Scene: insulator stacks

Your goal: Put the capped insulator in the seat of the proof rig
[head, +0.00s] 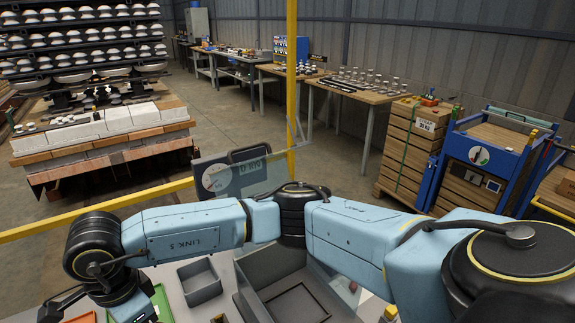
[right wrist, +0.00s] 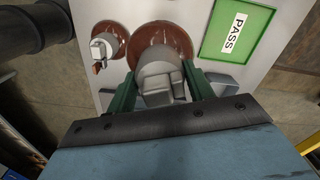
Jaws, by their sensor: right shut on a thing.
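In the right wrist view my right gripper (right wrist: 164,84) has its green fingers shut on the grey metal cap of a brown insulator (right wrist: 165,38). The brown disc shows beyond the cap, over a pale surface; I cannot tell whether it touches that surface. A second brown insulator (right wrist: 122,36) with a smaller light fitting is at its left, apart from the gripper. In the head view my right arm crosses from the right to the lower left, and its gripper is out of sight. My left gripper is not in view. I cannot make out the rig's seat.
A green PASS tray (right wrist: 235,32) lies right of the held insulator. In the head view a gauge panel (head: 230,178) stands behind my arm, beside a yellow post (head: 292,80). A grey bin (head: 200,282) and a green-edged tray (head: 161,303) are near the lower edge.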

